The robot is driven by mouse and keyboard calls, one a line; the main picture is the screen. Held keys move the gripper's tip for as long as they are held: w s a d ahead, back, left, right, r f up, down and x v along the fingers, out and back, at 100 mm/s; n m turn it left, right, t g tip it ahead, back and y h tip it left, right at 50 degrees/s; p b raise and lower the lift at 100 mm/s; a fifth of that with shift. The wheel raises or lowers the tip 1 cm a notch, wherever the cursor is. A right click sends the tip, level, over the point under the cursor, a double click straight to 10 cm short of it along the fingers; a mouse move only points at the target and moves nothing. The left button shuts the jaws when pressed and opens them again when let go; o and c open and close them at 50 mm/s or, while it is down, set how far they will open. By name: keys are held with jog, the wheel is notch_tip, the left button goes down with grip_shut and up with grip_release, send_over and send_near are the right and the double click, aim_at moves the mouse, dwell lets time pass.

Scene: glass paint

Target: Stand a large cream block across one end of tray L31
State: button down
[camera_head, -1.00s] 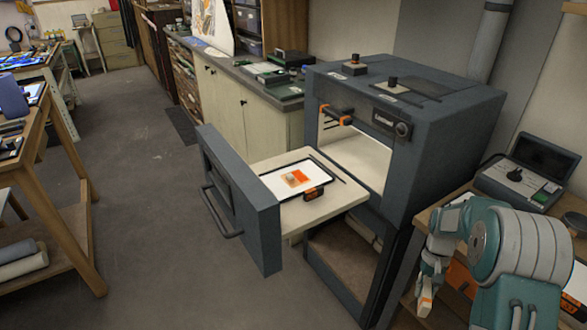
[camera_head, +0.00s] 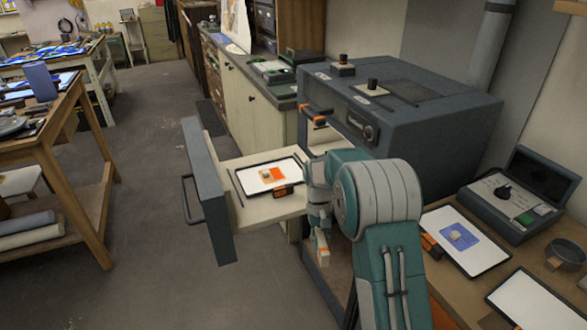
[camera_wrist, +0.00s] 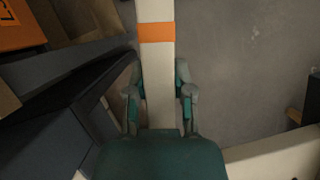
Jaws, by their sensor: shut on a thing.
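My gripper (camera_head: 320,238) is shut on a long cream block (camera_wrist: 157,75) with an orange band (camera_wrist: 156,32). In the wrist view the block runs lengthwise away between both fingers. In the head view only the block's lower end shows below the fingers, beside the kiln's pulled-out drawer. A white tray with a dark rim (camera_head: 246,182) lies on the drawer (camera_head: 236,214), bearing an orange square and a small cream piece. Another white tray (camera_head: 488,262) with a blue square lies on the right-hand table. No tray label is readable, so I cannot tell which is L31.
A small orange-and-dark object (camera_head: 282,191) sits at the drawer tray's near edge. The blue-grey kiln (camera_head: 440,125) stands behind my arm. A plain white tray (camera_head: 528,300) and a dark open-lidded case (camera_head: 515,200) are on the right table. The floor (camera_head: 150,180) left of the drawer is clear.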

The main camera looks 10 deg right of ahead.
aim_at(317, 233)
jog(key=r, duration=0.2)
jog(key=a+r, duration=0.1)
jog(key=shift+a+r, duration=0.1)
jog(key=shift+r, duration=0.3)
jog(key=shift+d, duration=0.35)
